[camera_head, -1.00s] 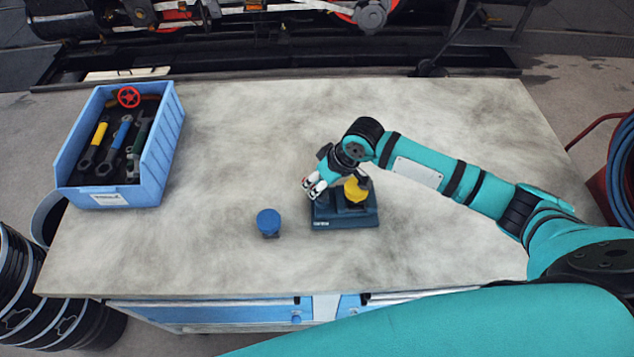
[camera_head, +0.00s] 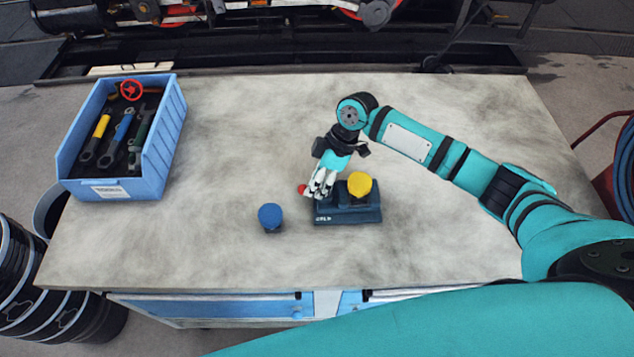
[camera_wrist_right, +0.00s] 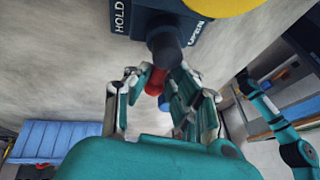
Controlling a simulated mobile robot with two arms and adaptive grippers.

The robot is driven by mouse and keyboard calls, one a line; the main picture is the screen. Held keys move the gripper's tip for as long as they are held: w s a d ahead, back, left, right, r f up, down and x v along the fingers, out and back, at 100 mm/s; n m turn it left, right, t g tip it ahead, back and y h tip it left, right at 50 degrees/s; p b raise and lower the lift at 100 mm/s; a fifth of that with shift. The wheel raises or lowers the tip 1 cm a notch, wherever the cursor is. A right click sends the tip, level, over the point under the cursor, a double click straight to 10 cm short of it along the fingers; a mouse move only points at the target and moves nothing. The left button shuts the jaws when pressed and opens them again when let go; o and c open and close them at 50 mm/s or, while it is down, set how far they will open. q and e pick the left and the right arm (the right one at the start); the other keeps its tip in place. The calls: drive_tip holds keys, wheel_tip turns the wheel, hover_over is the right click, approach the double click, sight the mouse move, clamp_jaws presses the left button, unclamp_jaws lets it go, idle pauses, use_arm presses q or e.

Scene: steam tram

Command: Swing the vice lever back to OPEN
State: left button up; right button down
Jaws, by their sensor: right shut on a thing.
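The vice (camera_head: 350,215) is a dark blue block on the middle of the bench. A round yellow piece (camera_head: 360,184) sits on top of it. My right gripper (camera_head: 322,190) is at the vice's left back corner, fingers pointing down, shut on the vice lever. The lever's red knob (camera_head: 302,189) shows just left of the fingers. In the right wrist view the dark lever (camera_wrist_right: 165,45) runs to the red knob (camera_wrist_right: 157,79) between the fingers, near HOLD and OPEN labels. A teal arm, likely my left, shows at right with its gripper (camera_wrist_right: 243,78) too small to read.
A blue round-topped piece (camera_head: 270,217) stands on the bench just left of the vice. A blue tool bin (camera_head: 150,180) with several tools and a red handwheel (camera_head: 131,90) is at the bench's left. The bench top (camera_head: 230,140) between is clear.

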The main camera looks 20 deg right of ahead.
drive_tip(key=n+g, duration=0.1)
drive_tip(key=n, duration=0.1)
drive_tip(key=n+b, duration=0.1)
drive_tip(key=n, duration=0.1)
drive_tip(key=shift+s+a+r+n+g+h+b, duration=0.1)
drive_tip(key=shift+s+n+g+h+b, duration=0.1)
drive_tip(key=shift+n+g+h+b, duration=0.15)
drive_tip(key=shift+s+r+n+g+h+b, duration=0.15)
drive_tip(key=shift+n+g+h+b, duration=0.1)
drive_tip(key=shift+n, duration=0.6)
drive_tip(key=shift+s+f+n+g+h+b, duration=0.1)
drive_tip(key=shift+s+n+g+h+b, duration=0.15)
drive_tip(key=shift+n, duration=0.6)
drive_tip(key=shift+s+r+n+g+h+b, duration=0.1)
drive_tip(key=shift+n+g+h+b, duration=0.15)
drive_tip(key=shift+n, duration=0.6)
drive_tip(key=c, duration=1.3)
unclamp_jaws()
drive_tip(key=shift+o, duration=0.2)
drive_tip(key=v, duration=1.1)
drive_tip(key=shift+w+r, duration=0.3)
